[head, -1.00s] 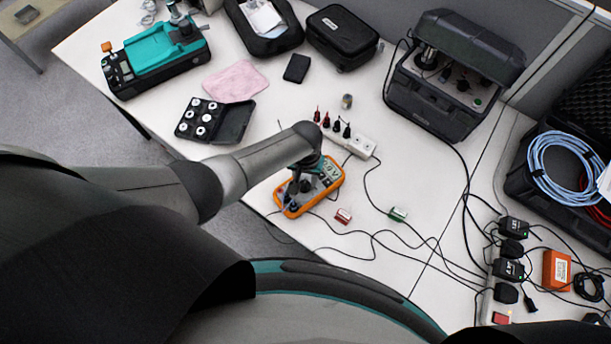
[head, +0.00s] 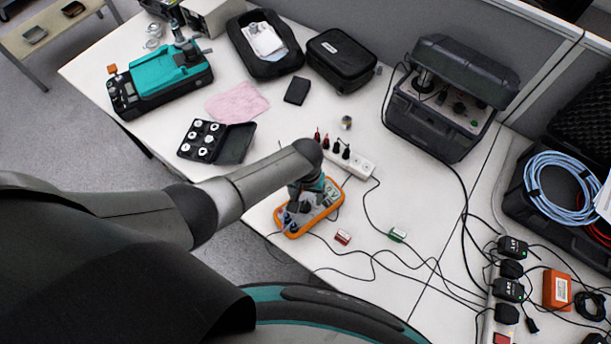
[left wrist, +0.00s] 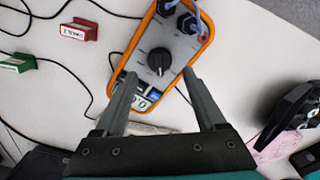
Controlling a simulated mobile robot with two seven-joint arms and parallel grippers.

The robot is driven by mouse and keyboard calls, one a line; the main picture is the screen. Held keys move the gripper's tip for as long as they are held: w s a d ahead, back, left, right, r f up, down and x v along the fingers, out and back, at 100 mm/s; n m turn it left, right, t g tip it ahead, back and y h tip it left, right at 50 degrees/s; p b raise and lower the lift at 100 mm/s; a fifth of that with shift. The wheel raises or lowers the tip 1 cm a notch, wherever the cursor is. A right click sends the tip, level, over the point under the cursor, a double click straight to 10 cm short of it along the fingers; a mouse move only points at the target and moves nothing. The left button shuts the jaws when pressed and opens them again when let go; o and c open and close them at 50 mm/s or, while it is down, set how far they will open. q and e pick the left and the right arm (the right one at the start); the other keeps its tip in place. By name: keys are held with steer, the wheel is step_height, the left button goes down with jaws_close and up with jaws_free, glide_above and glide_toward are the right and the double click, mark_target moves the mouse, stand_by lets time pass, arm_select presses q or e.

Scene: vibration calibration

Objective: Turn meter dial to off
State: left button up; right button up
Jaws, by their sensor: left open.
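The orange-rimmed meter (head: 325,211) lies face up on the white table in the head view, partly hidden by my left arm. In the left wrist view, its grey face (left wrist: 184,52) carries a round black dial (left wrist: 159,61), with blue plugs at the top edge and a display at the lower end. My left gripper (head: 303,197) is above the meter. In the left wrist view, its open fingers (left wrist: 160,74) stand on either side of the dial, with a gap on each side. Whether they touch the meter is unclear. My right gripper is not in view.
A white power strip (head: 352,159) with plugs is just behind the meter. Red (head: 342,237) and green (head: 397,234) blocks and loose cables lie to its right. An open black case of weights (head: 235,143) is to the left. Bare table lies right of the power strip.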

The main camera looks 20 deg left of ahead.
mark_target(305, 201)
arm_select(q)
step_height(305, 201, up, 13)
steer(key=p, duration=0.3)
steer(key=shift+p, duration=0.35)
steer(key=shift+f, duration=0.1)
